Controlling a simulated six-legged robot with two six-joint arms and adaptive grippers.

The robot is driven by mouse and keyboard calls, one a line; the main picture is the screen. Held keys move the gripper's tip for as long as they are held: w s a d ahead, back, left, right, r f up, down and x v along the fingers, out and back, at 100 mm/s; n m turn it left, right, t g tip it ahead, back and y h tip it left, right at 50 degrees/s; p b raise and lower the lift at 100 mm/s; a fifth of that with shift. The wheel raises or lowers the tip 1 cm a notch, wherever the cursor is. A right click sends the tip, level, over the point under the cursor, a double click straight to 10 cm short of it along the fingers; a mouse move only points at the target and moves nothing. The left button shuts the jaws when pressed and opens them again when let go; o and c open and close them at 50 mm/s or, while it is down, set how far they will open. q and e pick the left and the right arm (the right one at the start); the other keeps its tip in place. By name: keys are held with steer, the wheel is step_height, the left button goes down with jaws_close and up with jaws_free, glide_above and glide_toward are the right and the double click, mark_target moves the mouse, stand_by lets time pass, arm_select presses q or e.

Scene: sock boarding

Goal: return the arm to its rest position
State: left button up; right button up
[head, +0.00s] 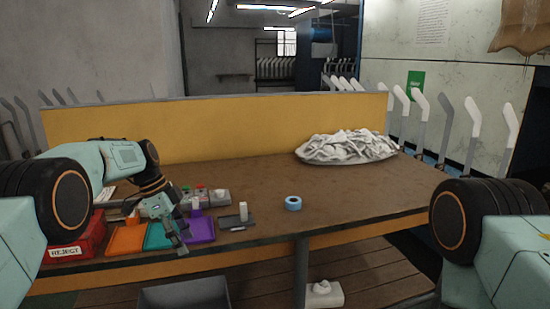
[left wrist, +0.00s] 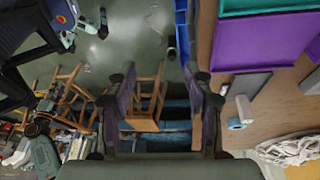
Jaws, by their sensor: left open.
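My left arm comes in from the left in the head view and bends down over the left part of the brown table (head: 340,198). My left gripper (head: 179,234) points down by the teal tray (head: 158,238) and the purple tray (head: 203,229), near the table's front edge. In the left wrist view the left gripper (left wrist: 160,88) has its two fingers well apart with nothing between them. Of my right arm only a thick upper part shows at the right edge of the head view, and its gripper is out of sight.
A red REJECT bin (head: 78,244) and an orange tray (head: 127,240) stand left of the gripper. A button box (head: 212,197) stands behind. A blue tape roll (head: 293,203) and a white sock heap (head: 347,146) lie rightward. A yellow panel (head: 230,128) closes the back.

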arm_select(q)
steer(key=s+f+n+y, duration=0.1)
steer(key=s+f+n, duration=0.2)
steer(key=f, duration=0.5)
steer(key=s+f+n+y, duration=0.1)
steer(key=s+f+n, duration=0.15)
steer(key=f, duration=0.45)
steer(key=s+a+f+n+y, duration=0.15)
steer(key=s+f+n, duration=0.35)
steer(key=s+f, duration=0.75)
steer(key=s+r+n, duration=0.2)
steer(key=s+n, duration=0.1)
steer(key=s, duration=1.1)
steer(key=s+d+r+n, duration=0.1)
steer(key=s+n, duration=0.2)
steer(key=s, duration=1.2)
steer(key=shift+r+n, duration=0.35)
steer(key=shift+w+d+y, duration=0.1)
steer(key=shift+d+y, duration=0.05)
steer(key=shift+y, duration=0.1)
